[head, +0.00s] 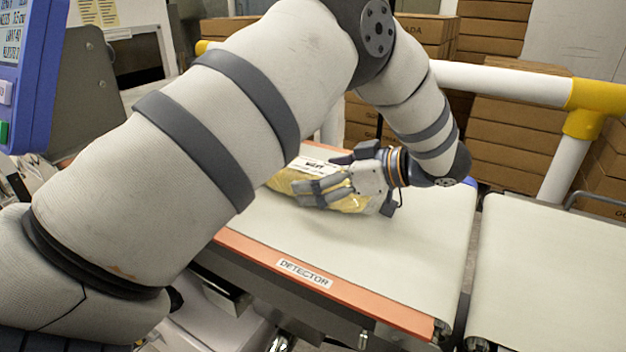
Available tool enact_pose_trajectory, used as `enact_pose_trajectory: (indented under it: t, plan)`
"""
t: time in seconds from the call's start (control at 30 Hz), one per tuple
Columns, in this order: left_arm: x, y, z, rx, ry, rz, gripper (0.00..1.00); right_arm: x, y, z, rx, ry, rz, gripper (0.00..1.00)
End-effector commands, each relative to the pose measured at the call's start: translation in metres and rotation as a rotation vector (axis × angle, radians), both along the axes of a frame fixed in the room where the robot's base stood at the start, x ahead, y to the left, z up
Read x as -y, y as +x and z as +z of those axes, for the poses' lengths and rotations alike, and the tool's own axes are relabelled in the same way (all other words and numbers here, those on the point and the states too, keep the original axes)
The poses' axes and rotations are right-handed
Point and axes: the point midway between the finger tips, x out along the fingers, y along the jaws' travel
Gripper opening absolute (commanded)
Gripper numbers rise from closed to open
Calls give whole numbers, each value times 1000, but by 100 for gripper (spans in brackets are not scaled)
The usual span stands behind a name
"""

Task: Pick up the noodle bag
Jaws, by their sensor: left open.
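The noodle bag (350,204) is a clear, yellowish pack with a white label (314,166). It lies on the pale belt (400,255) marked DETECTOR. My left gripper (322,190) is over the bag, its fingers open and pointing left across it. The fingers overlap the bag in the picture; I cannot tell whether they touch it. My left arm and the gripper hide part of the bag. My right gripper is not in view.
A second belt (560,270) lies to the right across a narrow gap. A white and yellow guard rail (500,82) runs behind the belt, with stacked cartons (510,135) beyond. A blue display unit (30,75) stands at the upper left. The belt's front right is clear.

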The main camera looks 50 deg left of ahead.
Motion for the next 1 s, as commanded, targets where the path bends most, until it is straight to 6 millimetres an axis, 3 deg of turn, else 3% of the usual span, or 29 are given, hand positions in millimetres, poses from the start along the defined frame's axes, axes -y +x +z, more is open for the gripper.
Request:
enact_pose_trajectory:
  t: [0.03,0.33,0.67,0.8,1.0]
  plan:
    - [0,0,0,0,0,0,90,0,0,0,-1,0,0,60]
    - [0,0,-1,-1,0,1,24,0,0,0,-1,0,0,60]
    - [0,0,8,0,0,1,24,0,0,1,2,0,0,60]
    - [0,0,34,4,-1,2,24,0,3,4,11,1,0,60]
    - [16,-42,94,16,1,0,24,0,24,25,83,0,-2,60]
